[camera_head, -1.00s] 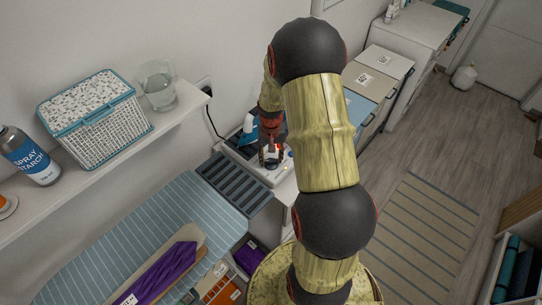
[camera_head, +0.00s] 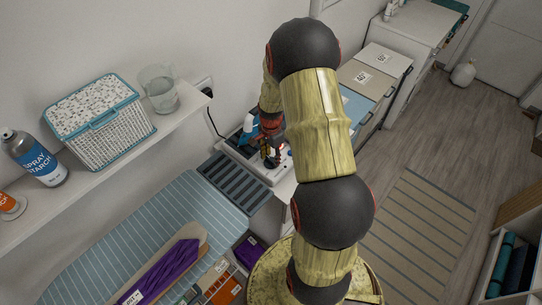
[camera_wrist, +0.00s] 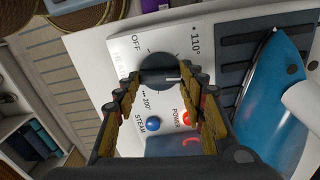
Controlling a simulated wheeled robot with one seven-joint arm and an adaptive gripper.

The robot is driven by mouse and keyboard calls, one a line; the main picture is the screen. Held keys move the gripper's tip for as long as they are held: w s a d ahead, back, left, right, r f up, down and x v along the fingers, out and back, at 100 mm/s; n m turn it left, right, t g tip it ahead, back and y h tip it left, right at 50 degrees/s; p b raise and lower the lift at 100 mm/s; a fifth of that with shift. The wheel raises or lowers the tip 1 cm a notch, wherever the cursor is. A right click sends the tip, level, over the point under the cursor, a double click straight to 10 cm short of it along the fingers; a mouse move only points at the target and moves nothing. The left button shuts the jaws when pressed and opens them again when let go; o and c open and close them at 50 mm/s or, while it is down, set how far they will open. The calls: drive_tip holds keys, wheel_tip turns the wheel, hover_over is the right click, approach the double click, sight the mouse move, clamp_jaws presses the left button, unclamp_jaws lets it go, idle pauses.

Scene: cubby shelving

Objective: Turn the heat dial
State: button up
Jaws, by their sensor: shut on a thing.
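The heat dial (camera_wrist: 158,68) is a dark round knob on a white panel in the wrist view, with OFF, 110° and 200° printed around it. A pale pointer line shows on its lower right part, between the fingers. My gripper (camera_wrist: 165,78) is shut on the dial, with one yellow-and-dark finger on each side. In the head view my gripper (camera_head: 268,152) is at the white ironing station (camera_head: 246,161), and the dial there is hidden or too small to make out.
A blue iron (camera_wrist: 272,100) rests close right of the dial. A blue STEAM button (camera_wrist: 153,123) and a red POWER light (camera_wrist: 186,118) sit below it. A shelf (camera_head: 120,150) with a basket (camera_head: 100,125), glass jug (camera_head: 159,90) and spray can (camera_head: 36,158) runs along the wall.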

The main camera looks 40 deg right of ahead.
sight(271, 159)
drive_tip(key=m, duration=0.5)
drive_tip(key=shift+p, duration=0.35)
idle(0.4)
drive_tip(key=o, duration=1.2)
drive_tip(key=shift+c, duration=0.2)
wheel_tip(271, 159, up, 12)
